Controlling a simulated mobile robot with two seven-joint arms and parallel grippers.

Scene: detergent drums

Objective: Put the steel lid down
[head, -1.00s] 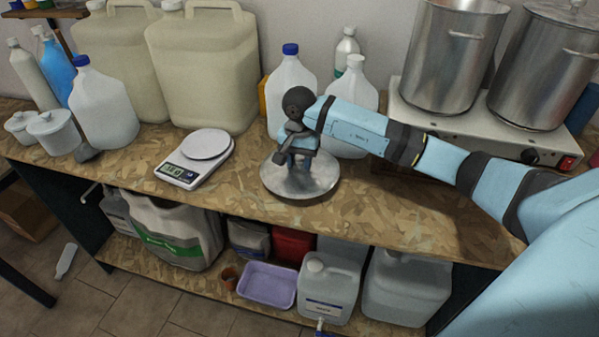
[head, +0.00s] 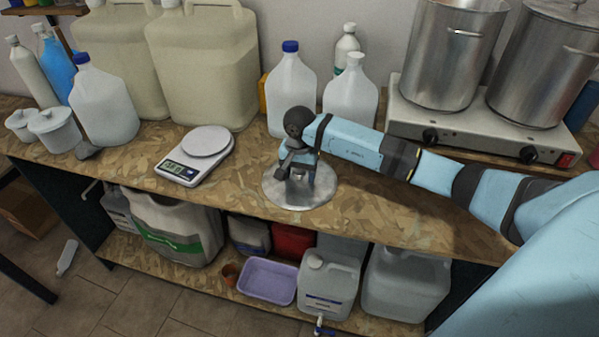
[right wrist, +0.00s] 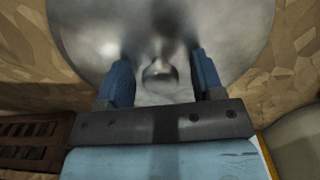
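The steel lid (head: 318,192) is a round shiny disc, lying flat on the wood-chip bench top near its front edge, right of the scale. My right gripper (head: 297,172) is just above it, pointing down. In the right wrist view the two blue fingers of the gripper (right wrist: 163,78) stand apart on either side of the lid's knob (right wrist: 159,72), with gaps visible on both sides. The lid (right wrist: 240,30) fills much of that view. In the head view the wrist hides the knob and part of the lid. My left gripper does not show.
A kitchen scale (head: 184,172) stands left of the lid. White jugs (head: 351,100) stand behind it. An open steel pot (head: 440,60) and a lidded pot (head: 530,75) stand on a hotplate (head: 470,127) at right. The bench (head: 400,215) is bare right of the lid.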

